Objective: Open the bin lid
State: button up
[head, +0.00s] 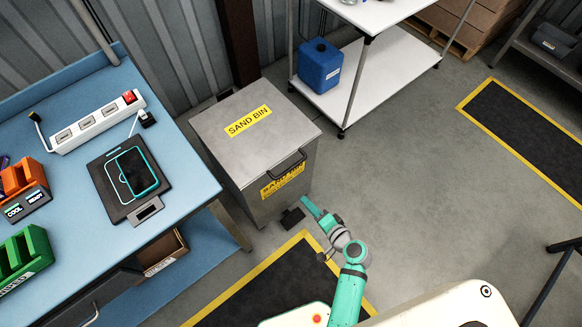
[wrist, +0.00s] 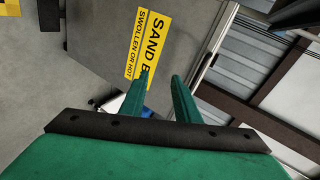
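The grey metal sand bin (head: 222,160) stands on the floor with its flat lid (head: 222,120) down. A yellow SAND BIN label is on the lid, and a dark bar handle (head: 290,168) is at its front edge. A dark pedal-like block (head: 292,218) is at the foot of the bin's front. My teal gripper (head: 309,207) is low in front of the bin. In the wrist view, my gripper (wrist: 160,75) has its two fingers apart with nothing seen between them, facing the bin's front with its yellow label (wrist: 150,42). I cannot tell whether a finger touches the bin.
A blue workbench (head: 185,175) stands close at the bin's left, with a power strip (head: 97,122) and a phone on it. A white shelf rack (head: 375,85) with a blue canister (head: 320,66) is behind right. The floor right of the bin is clear.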

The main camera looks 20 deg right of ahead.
jog(key=m+t+y, duration=0.1)
jog(key=t+y, duration=0.1)
send_near(291, 167)
jog(key=f, duration=0.2)
jog(key=r, duration=0.1)
jog(key=x, duration=1)
jog(key=shift+r, duration=0.1)
jog(key=shift+d, duration=0.1)
grip_shut()
